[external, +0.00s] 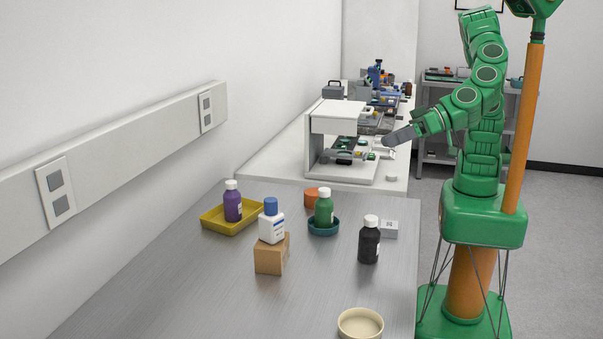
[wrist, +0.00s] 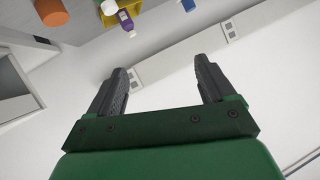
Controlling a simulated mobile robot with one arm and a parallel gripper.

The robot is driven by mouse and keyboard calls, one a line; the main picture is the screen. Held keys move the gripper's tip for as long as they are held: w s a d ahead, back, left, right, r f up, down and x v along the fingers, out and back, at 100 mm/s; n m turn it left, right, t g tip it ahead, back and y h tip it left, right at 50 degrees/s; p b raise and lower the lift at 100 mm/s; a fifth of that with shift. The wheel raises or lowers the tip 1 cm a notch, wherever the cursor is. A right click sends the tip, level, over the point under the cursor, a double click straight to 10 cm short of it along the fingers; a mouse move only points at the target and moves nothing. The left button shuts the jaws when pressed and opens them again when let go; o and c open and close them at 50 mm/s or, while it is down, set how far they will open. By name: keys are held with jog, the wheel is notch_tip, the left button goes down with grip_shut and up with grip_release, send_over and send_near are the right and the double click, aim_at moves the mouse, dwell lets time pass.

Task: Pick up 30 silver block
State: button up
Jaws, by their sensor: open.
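A small silver block (external: 390,229) with faint dark markings lies near the right edge of the near metal table, just behind and right of a black bottle with a white cap (external: 369,244). The markings are too small to read. My gripper (external: 386,141) is in the air by the white instrument on the far bench, well behind the block. In the wrist view, its two dark fingers (wrist: 160,66) are apart with nothing between them. I cannot make out the silver block in the wrist view.
The near table (external: 190,290) also holds a purple bottle (external: 233,207) in a yellow tray (external: 215,221), a white bottle (external: 271,226) on a cardboard box (external: 270,258), a green bottle (external: 324,212) in a teal dish, an orange cylinder (external: 312,195) and a cream dish (external: 360,324). The white instrument (external: 338,117) stands behind.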

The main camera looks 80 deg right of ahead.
aim_at(388, 224)
jog(key=shift+s+d+f+t+h, duration=0.6)
jog(key=shift+s+d+f+h, duration=1.5)
jog(key=shift+s, duration=1.05)
notch_tip(388, 224, down, 18)
jog(key=shift+f, duration=0.1)
jog(key=shift+a+f+x, duration=0.15)
jog(key=shift+x, duration=1.8)
jog(key=shift+a+f+x, duration=0.1)
jog(key=shift+f+x, duration=0.05)
jog(key=shift+x, duration=1.8)
jog(key=shift+s, duration=0.1)
jog(key=c, duration=1.2)
jog(key=shift+r, duration=0.1)
jog(key=shift+r, duration=4.9)
